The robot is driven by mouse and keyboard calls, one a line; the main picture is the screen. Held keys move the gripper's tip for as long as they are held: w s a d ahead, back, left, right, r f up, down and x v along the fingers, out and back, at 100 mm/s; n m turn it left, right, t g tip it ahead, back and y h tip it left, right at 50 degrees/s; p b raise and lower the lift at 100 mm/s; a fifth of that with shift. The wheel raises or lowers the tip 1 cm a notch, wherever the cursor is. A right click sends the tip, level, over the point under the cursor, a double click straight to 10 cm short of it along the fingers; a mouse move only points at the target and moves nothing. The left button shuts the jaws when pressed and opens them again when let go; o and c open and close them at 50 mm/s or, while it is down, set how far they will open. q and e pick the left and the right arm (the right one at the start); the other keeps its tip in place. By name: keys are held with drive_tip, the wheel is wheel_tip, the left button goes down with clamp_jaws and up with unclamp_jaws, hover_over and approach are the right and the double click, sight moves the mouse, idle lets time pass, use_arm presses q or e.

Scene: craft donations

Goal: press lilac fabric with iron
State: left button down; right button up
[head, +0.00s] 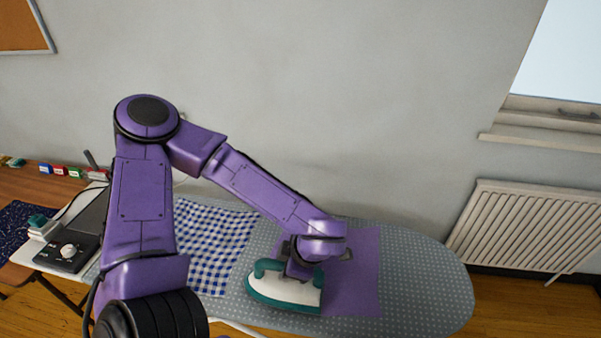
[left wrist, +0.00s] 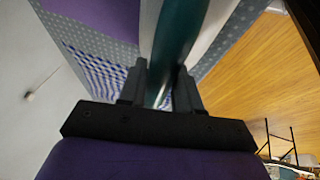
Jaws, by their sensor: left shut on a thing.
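The iron (head: 284,288), white with a teal handle and teal sole edge, is at the left edge of the lilac fabric (head: 352,285) on the ironing board, its tip to the left. I cannot tell whether its sole touches the cloth or the board. My left gripper (head: 297,268) is shut on the iron's handle from above. In the left wrist view the fingers (left wrist: 160,88) clasp the teal handle (left wrist: 177,45). The arm hides part of the lilac fabric. The fabric also shows in the left wrist view (left wrist: 92,22). My right gripper is not in view.
The grey dotted ironing board (head: 425,285) has clear room at its right end. A blue checked cloth (head: 212,245) lies left of the iron. A black device with a knob (head: 70,252) stands at the board's left end. A radiator (head: 530,228) is at the right wall.

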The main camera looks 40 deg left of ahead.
sight(270, 262)
use_arm(q)
drive_tip(key=shift+s+a+r+p, duration=0.3)
drive_tip(key=shift+s+a+p, duration=0.25)
drive_tip(key=shift+a+p, duration=0.2)
drive_tip(key=shift+s+a+f+p, duration=0.1)
drive_tip(key=shift+s+a+p, duration=0.25)
drive_tip(key=shift+a, duration=0.15)
drive_tip(key=shift+s+a+f+p, duration=0.1)
drive_tip(key=shift+s+a+p, duration=0.2)
drive_tip(key=shift+a, duration=0.2)
drive_tip(key=shift+s+a+f, duration=0.1)
drive_tip(key=shift+s+a, duration=0.05)
drive_tip(key=shift+a, duration=0.05)
drive_tip(key=shift+r, duration=0.2)
wheel_tip(270, 262, up, 12)
drive_tip(key=shift+f, duration=0.15)
